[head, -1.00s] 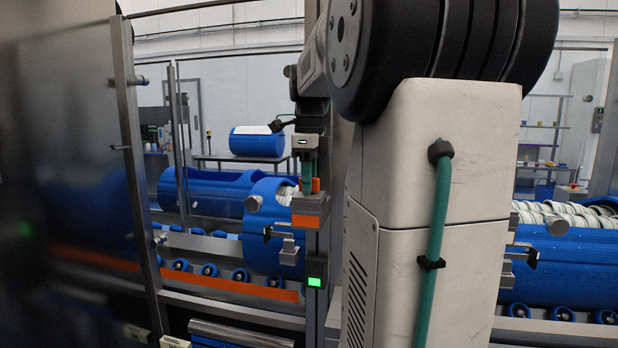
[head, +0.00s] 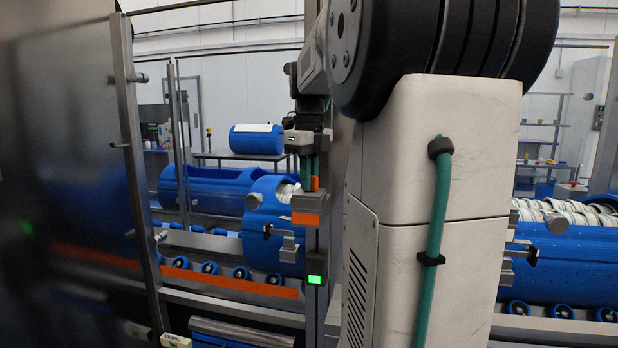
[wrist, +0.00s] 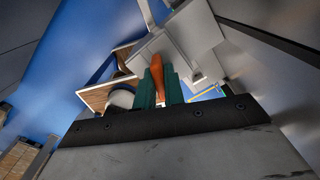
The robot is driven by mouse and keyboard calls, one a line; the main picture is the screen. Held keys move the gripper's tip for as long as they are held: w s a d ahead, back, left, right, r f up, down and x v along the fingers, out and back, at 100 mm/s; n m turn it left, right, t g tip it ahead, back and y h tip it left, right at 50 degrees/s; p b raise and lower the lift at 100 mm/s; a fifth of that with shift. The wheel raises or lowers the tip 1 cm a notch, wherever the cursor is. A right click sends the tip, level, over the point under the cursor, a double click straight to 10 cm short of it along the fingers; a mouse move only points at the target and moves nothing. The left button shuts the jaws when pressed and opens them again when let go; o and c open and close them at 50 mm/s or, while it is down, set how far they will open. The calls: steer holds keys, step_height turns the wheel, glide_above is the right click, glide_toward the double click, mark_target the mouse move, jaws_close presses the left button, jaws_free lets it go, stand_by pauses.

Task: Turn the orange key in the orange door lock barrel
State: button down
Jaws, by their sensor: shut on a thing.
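The orange key (head: 315,184) stands upright at the lock, its grip between my green fingers. My gripper (head: 308,180) points down and is shut on the key. Below it is the orange door lock barrel (head: 306,218), a grey block with an orange band on the door post. The key's lower end meets the top of this block; the fingers hide how deep it sits. In the wrist view the orange key (wrist: 156,70) shows between the two green fingers (wrist: 158,88), in front of a grey housing (wrist: 190,40).
A green lamp (head: 315,280) glows on the post below the lock. Blue tubs (head: 205,190) lie on the roller line behind. A dark door panel (head: 70,180) fills the left, and my own arm covers the middle right.

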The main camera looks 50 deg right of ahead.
steer(key=m, duration=0.3)
steer(key=shift+m, duration=0.4)
steer(key=c, duration=1.4)
jaws_free()
step_height(320, 180, up, 8)
steer(key=shift+f, duration=0.1)
